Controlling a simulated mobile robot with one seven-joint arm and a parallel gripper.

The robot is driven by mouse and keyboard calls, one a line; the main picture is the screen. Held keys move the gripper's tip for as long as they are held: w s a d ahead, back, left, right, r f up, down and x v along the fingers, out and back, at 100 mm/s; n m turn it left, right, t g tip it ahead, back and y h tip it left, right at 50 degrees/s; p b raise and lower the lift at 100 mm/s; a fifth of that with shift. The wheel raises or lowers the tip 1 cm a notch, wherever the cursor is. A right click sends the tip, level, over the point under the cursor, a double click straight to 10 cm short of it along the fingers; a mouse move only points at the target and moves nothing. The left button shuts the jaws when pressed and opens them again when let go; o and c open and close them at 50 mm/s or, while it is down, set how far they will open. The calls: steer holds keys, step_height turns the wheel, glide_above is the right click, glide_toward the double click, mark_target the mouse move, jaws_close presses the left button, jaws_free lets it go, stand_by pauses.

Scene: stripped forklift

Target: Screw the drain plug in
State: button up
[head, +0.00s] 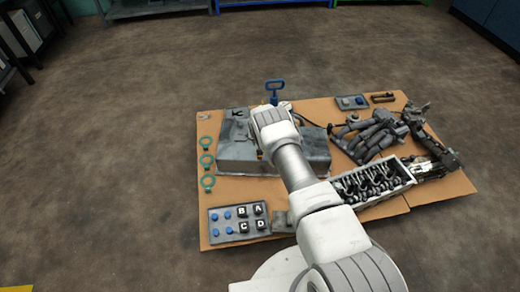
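No part in the head view can be told for certain as the drain plug. A grey metal housing (235,155), box-like with a broad flange, lies on the brown cardboard sheet (225,190). My arm reaches over the cardboard from the bottom right, and its wrist end is above the right part of the housing. My gripper's fingers are hidden by the wrist, so I cannot see whether they are open or hold anything. A blue T-handled or loop-handled part (274,86) stands upright just behind the wrist.
A grey tray (233,238) holds small blue pieces and dark blocks lettered A to D. Green rings (206,160) lie at the left edge. Open floor surrounds the cardboard.

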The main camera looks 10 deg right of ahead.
steer(key=shift+b+x, duration=1.7)
steer(key=shift+x, duration=0.85)
jaws_close()
